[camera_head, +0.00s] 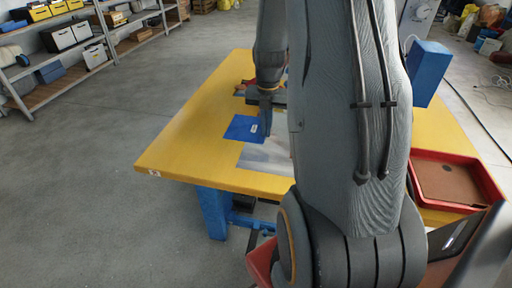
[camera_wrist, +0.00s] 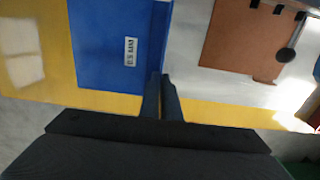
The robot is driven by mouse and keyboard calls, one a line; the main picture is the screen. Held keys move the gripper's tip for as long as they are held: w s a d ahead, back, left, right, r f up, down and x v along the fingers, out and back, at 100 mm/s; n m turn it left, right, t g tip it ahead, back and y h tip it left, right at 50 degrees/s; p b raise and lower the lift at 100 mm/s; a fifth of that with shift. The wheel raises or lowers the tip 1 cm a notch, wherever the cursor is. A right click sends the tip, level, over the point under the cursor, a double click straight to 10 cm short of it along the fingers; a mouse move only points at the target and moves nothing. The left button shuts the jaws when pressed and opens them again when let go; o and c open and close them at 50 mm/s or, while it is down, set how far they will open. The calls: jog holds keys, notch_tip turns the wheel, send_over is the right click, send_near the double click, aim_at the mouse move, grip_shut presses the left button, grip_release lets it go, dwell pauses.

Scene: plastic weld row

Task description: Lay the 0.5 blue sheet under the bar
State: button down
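The blue sheet (camera_head: 243,128) lies flat at or just above the yellow table, beside a pale grey plate (camera_head: 257,159). In the wrist view the blue sheet (camera_wrist: 112,42) fills the upper left and has a white label. My gripper (camera_head: 266,128) points down at the sheet's right edge. In the wrist view its fingers (camera_wrist: 161,82) are close together and overlap the sheet's lower right corner. They look shut on that edge, though the contact itself is hard to see. A dark grey bar-like piece (camera_head: 280,97) shows behind my gripper, largely hidden by my arm.
A brown sheet (camera_wrist: 243,42) lies on the grey surface to the right in the wrist view. A red tray (camera_head: 455,165) sits at the table's right. The yellow table (camera_head: 185,140) is clear on the left. Shelves (camera_head: 75,75) stand at the far left.

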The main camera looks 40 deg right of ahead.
aim_at(265, 156)
jog(key=shift+f+p, duration=0.65)
jog(key=shift+f, duration=3.6)
jog(key=shift+f, duration=0.15)
jog(key=c, duration=2)
grip_release()
